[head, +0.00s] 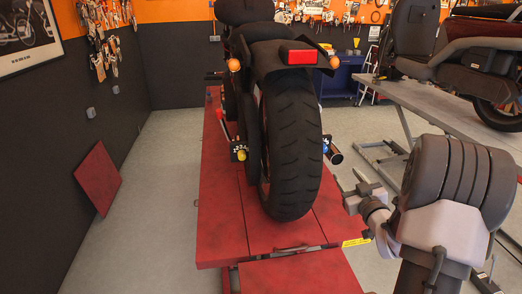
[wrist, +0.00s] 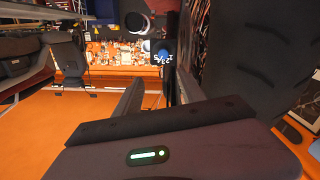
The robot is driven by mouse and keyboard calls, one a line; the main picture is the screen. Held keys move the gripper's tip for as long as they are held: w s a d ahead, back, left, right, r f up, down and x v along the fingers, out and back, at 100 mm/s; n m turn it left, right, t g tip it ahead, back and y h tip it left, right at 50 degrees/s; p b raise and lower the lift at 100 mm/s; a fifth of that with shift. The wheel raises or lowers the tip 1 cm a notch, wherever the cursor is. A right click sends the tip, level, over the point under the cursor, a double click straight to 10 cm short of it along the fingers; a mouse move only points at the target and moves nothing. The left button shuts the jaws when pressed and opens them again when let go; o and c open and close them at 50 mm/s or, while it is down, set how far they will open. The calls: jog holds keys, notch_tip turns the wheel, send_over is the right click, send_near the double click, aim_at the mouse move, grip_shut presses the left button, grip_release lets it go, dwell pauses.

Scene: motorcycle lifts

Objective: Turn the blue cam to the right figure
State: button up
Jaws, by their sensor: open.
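The blue cam (wrist: 162,46) shows in the wrist view on a dark block with white figures, ahead of my gripper and above the fingers. In the head view, a small dark block (head: 326,144) sits right of the rear tyre; its figures are too small to read there. My gripper (head: 356,190) is right of the tyre, below and to the right of that block, apart from it. In the wrist view my gripper (wrist: 152,86) shows two spread fingers with nothing between them. I cannot tell which figure the cam points to.
The motorcycle's rear tyre (head: 291,140) stands on the red lift (head: 222,215). A dark cylinder (head: 335,155) juts out beside the small block. A second block with figures and a yellow part (head: 239,151) is left of the tyre. A grey lift (head: 430,105) stands at right.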

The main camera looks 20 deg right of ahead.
jog(key=f, duration=0.1)
jog(key=b, duration=0.2)
send_near(324, 149)
jog(key=shift+n+t+y, duration=0.3)
jog(key=x, duration=0.9)
jog(key=shift+s+d+f, duration=0.1)
jog(key=shift+d+f, duration=0.15)
grip_shut()
